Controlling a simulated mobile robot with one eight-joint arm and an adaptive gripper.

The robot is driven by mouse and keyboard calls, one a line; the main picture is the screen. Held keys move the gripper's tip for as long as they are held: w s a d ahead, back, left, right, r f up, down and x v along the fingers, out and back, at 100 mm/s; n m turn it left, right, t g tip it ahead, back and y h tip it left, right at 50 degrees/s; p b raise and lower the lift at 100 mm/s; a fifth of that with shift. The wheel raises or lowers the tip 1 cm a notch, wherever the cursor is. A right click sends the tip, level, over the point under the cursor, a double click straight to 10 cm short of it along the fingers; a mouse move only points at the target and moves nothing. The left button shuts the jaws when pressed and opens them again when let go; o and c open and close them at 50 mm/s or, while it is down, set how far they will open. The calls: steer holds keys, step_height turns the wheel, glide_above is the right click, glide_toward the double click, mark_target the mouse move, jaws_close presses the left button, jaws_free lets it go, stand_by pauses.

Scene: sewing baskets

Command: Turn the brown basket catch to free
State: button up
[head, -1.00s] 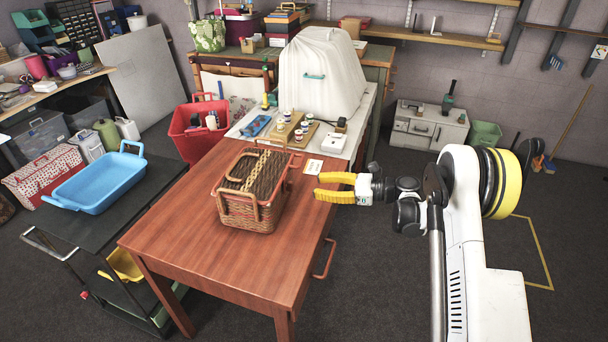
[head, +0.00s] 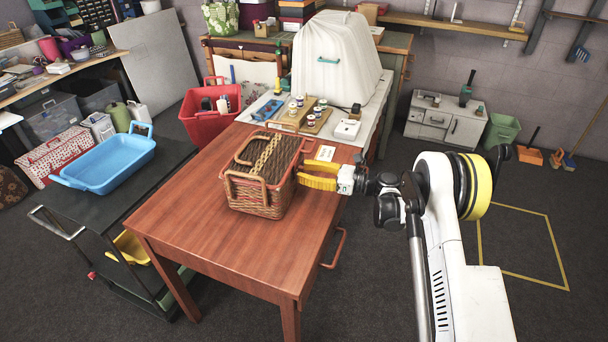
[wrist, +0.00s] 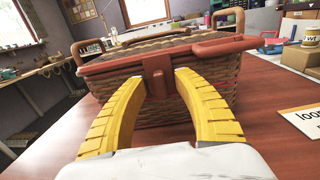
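The brown wicker basket (head: 258,193) stands on the red-brown wooden table, its lid down and a woven band across the top. In the wrist view the basket (wrist: 215,92) is straight ahead, with a reddish-brown rim. Its brown catch (wrist: 157,78) hangs from the rim at the front middle, pointing down. My gripper (head: 304,177) is at the basket's right side in the head view. In the wrist view its yellow fingers (wrist: 157,88) are open, one on each side of the catch. Whether they touch it is unclear.
A printed card (head: 325,153) lies on the table beside the gripper. Behind are a board with small jars (head: 307,118) and a white covered machine (head: 338,65). A red tub (head: 211,118) stands left of the table. The table's front (head: 215,250) is clear.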

steer(key=shift+a, duration=0.1)
jaws_close()
stand_by(0.4)
steer(key=n, duration=0.4)
steer(key=shift+n, duration=0.4)
steer(key=n, duration=0.4)
steer(key=shift+s+n, duration=0.1)
steer(key=shift+n, duration=0.2)
steer(key=n, duration=0.4)
steer(key=shift+f+n, duration=0.15)
steer(key=shift+n, duration=2.05)
